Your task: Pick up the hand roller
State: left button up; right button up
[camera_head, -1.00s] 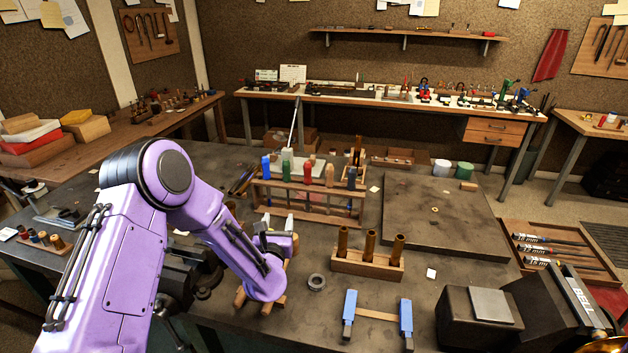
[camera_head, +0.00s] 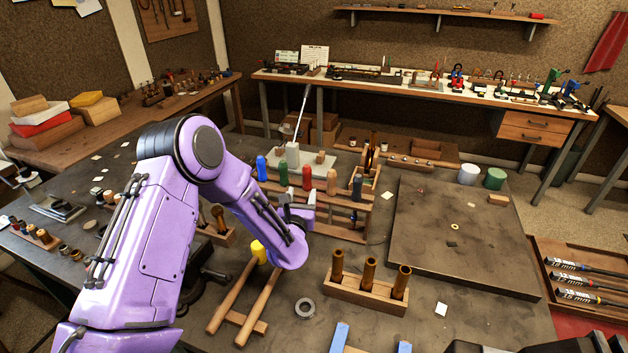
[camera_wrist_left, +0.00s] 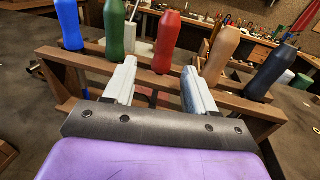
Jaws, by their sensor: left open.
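A wooden rack (camera_head: 338,222) holds upright tools with coloured handles: blue (camera_head: 261,168), green (camera_head: 283,173), red (camera_head: 307,177), tan (camera_head: 331,182) and dark slate (camera_head: 357,187). Only their handles show clearly, so I cannot tell which, if any, is the hand roller. My left gripper (camera_head: 291,196) is open and empty just in front of the rack. In the left wrist view its two fingers (camera_wrist_left: 158,72) point at the rack, with the red handle (camera_wrist_left: 167,42) between and beyond them. Nothing is between the pads.
A yellow-ended piece (camera_head: 259,252) rests at wooden rails (camera_head: 262,300) below my left forearm. A dark flat board (camera_head: 465,235) lies to the right, mostly clear.

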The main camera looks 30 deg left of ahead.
aim_at(306, 183)
pick_arm(q)
jog(key=shift+w+a, duration=0.35)
jog(key=shift+w, duration=0.2)
jog(key=shift+w+a+r, duration=0.1)
jog(key=shift+r, duration=0.2)
jog(key=shift+w+a+r, duration=0.1)
jog(key=shift+w, duration=0.25)
jog(key=w, duration=0.1)
jog(key=w+a, duration=0.1)
jog(key=w, duration=0.1)
jog(key=w+f+b, duration=0.1)
jog(key=w, duration=0.1)
jog(key=shift+w+a, duration=0.2)
jog(key=shift+w, duration=0.05)
jog(key=shift+s+a+r, duration=0.1)
jog(key=shift+s+r, duration=0.15)
jog(key=shift+s, duration=0.2)
jog(key=c, duration=0.4)
grip_shut()
jog(key=shift+r, duration=0.1)
